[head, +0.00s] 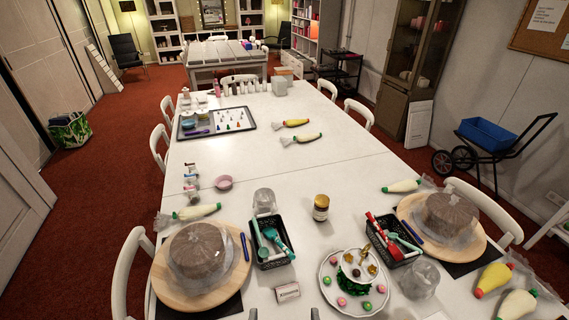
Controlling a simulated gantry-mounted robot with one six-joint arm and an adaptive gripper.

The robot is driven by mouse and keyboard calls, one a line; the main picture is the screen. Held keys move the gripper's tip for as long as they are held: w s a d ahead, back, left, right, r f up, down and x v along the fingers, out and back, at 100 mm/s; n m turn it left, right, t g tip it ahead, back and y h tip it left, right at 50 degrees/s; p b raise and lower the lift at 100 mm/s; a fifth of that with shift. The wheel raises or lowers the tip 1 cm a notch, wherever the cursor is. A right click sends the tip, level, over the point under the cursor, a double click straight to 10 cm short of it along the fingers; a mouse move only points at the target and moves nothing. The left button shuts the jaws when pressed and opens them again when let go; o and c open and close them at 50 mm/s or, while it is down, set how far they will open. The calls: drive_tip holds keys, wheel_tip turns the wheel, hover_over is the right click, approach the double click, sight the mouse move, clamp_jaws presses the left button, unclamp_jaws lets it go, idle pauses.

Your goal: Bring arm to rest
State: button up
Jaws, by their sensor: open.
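My gripper (284,314) shows only as two grey fingertips at the bottom edge of the head view, held apart with nothing between them. It is open. The rest of my arm is out of view. The fingertips appear just below a small white labelled box (287,292) on the long white table (290,165). I cannot tell their height above the table.
Wrapped cakes on round wooden turntables stand left (160,275) and right (480,248). Black tool baskets (272,262) (378,240), a decorated plate (375,303), a brown jar (321,207) and piping bags (300,138) occupy the table. The middle of the table is mostly clear.

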wheel_tip(320, 180, up, 24)
drive_tip(key=p, duration=2.1)
drive_tip(key=shift+d, duration=0.1)
